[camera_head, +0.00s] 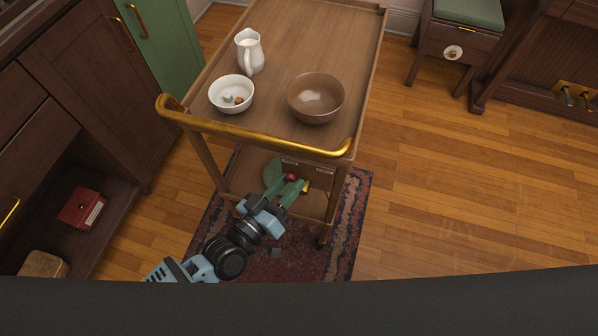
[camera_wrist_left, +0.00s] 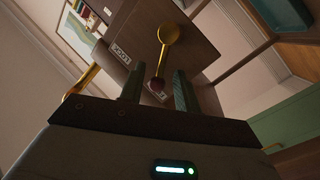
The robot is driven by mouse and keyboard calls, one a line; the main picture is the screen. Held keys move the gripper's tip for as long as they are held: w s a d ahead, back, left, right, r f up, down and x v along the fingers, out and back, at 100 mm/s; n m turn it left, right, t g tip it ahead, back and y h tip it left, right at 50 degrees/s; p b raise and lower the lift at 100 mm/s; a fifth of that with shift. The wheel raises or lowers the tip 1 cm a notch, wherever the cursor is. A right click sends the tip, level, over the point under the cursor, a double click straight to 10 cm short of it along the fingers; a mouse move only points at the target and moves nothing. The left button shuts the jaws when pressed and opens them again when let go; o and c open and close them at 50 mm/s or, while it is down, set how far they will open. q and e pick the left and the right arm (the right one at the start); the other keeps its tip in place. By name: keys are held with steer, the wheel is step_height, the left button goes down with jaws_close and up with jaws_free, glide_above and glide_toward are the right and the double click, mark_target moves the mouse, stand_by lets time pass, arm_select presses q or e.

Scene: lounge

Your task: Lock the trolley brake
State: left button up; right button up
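The wooden trolley (camera_head: 318,38) stands on a patterned rug, with a brass handle rail (camera_head: 255,135) along its near edge. Low on its near side is a brake lever with a dark red knob (camera_head: 291,178). In the left wrist view a brass disc (camera_wrist_left: 169,34) carries a thin rod ending in the dark red knob (camera_wrist_left: 157,84). My left gripper (camera_head: 286,181) reaches in below the handle, its green fingers open on either side of the knob. The wrist view of the left gripper (camera_wrist_left: 157,75) shows gaps beside the knob. My right gripper is out of view.
A white jug (camera_head: 250,52), a white bowl (camera_head: 231,93) with small items and a brown bowl (camera_head: 315,97) stand on the trolley. Dark cabinets (camera_head: 100,90) flank it on the left. Small white plates (camera_wrist_left: 121,53) mark the lever's panel. The floor (camera_head: 450,190) right is clear.

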arm_select(q)
steer(key=shift+x, duration=2.05)
steer(key=shift+c, duration=0.2)
jaws_close()
